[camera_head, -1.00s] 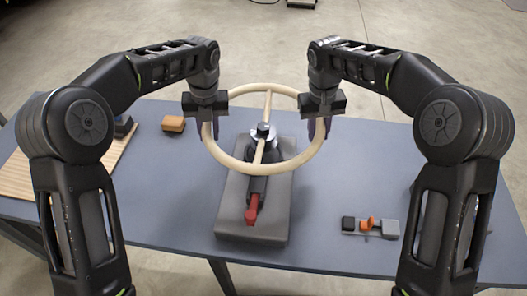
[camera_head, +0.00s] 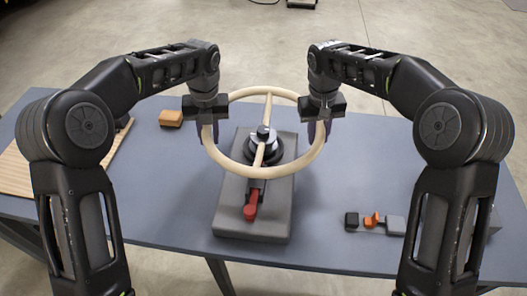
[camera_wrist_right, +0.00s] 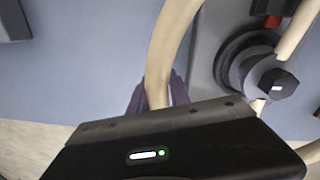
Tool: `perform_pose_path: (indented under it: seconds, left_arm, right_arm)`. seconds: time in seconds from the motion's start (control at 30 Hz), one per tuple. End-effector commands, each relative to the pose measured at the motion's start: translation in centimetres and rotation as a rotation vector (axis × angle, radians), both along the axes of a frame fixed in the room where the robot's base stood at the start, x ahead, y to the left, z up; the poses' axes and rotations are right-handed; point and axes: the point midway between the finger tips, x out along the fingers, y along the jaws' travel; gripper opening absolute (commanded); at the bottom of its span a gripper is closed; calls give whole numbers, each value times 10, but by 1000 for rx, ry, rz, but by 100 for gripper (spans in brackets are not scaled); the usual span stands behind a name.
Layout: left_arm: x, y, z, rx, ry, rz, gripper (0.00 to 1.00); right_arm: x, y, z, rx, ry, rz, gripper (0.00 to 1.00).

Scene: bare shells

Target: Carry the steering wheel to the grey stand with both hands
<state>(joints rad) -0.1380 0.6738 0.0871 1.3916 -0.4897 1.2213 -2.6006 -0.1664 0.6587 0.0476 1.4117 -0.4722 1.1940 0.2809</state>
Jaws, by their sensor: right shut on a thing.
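The steering wheel (camera_head: 235,166) is a pale ring with a central spoke bar. It hangs roughly level above the grey stand (camera_head: 233,218), with rim and spoke partly covering it. The stand is a grey block with a dark round hub (camera_head: 272,149) and a red lever (camera_head: 251,206). My left gripper (camera_head: 209,132) is at the rim's left side and looks shut on it. My right gripper (camera_head: 319,130) is shut on the rim's right side. The right wrist view shows the rim (camera_wrist_right: 160,78) between its purple fingers and the hub (camera_wrist_right: 270,78) beyond, apart from that gripper.
An orange-brown block (camera_head: 171,118) lies at the back left of the blue-grey table (camera_head: 370,180). A wooden board (camera_head: 18,178) is at the left edge. A small grey, black and orange item (camera_head: 373,221) lies at the front right. The table right of the stand is mostly clear.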

Motion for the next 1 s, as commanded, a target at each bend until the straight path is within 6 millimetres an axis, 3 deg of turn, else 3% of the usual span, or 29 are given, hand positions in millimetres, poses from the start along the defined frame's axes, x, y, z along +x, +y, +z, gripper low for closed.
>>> perform_pose_path:
  seconds: [0.1,0.13,0.37,0.73,1.0]
  left_arm:
    - [1,0,-10,-1,-3,0,0]
    - [0,0,-9,-1,-1,0,25]
    - [0,0,-7,0,0,0,44]
    - [0,0,-2,0,-1,0,45]
    - [2,-3,35,-1,-4,1,45]
  right_arm:
    - [1,0,-10,1,-3,0,0]
    - [0,0,-9,0,-1,0,25]
    - [0,0,-7,0,0,0,44]
    - [0,0,-7,0,0,0,45]
    - [0,0,-7,0,0,0,45]
